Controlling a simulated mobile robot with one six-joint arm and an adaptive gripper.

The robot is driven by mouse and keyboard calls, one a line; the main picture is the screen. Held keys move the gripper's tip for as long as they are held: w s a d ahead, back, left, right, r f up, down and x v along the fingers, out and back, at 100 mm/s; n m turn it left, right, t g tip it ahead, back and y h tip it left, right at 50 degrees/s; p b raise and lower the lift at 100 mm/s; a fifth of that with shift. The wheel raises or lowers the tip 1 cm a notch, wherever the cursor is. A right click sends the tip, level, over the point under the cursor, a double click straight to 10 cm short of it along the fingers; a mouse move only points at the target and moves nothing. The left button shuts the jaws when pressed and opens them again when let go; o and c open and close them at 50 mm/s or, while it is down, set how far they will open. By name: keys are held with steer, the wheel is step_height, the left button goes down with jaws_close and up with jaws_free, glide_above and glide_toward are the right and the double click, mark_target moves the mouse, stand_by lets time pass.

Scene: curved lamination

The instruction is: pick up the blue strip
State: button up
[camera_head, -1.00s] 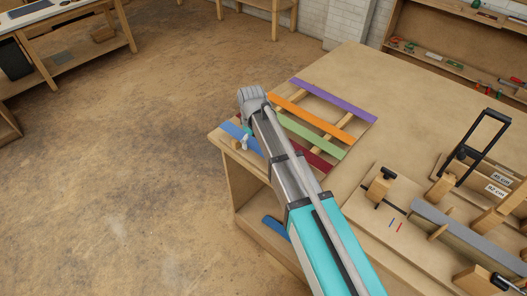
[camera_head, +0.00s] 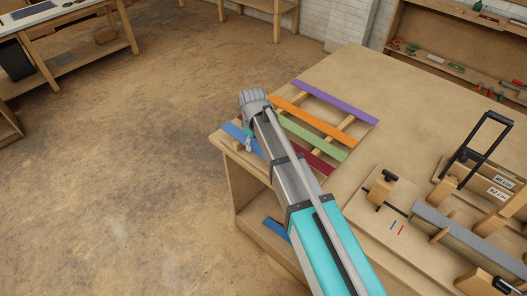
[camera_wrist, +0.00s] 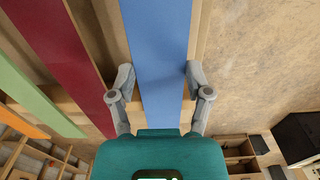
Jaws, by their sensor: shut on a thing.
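The blue strip (camera_head: 232,131) lies at the left end of a row of coloured strips near the bench corner, partly hidden behind my arm in the head view. In the wrist view the blue strip (camera_wrist: 160,40) runs lengthwise between my two fingers. My gripper (camera_wrist: 160,76) is shut on it, one finger at each long edge. In the head view my gripper (camera_head: 249,145) is mostly hidden by my arm. The strip appears to be still at the level of its wooden supports.
A dark red strip (camera_wrist: 65,50), a green strip (camera_head: 315,137), an orange strip (camera_head: 312,119) and a purple strip (camera_head: 335,101) lie alongside. A clamping jig (camera_head: 455,225) stands at the right of the bench (camera_head: 375,100). A blue piece (camera_head: 276,228) shows on the shelf below.

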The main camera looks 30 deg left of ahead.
steer(key=shift+r, duration=0.2)
step_height(320, 180, up, 2)
steer(key=shift+r+p, duration=0.1)
steer(key=shift+p, duration=1.15)
steer(key=s+d+r+p, duration=0.1)
steer(key=s+r+p, duration=1)
steer(key=s, duration=0.3)
steer(key=shift+d, duration=0.3)
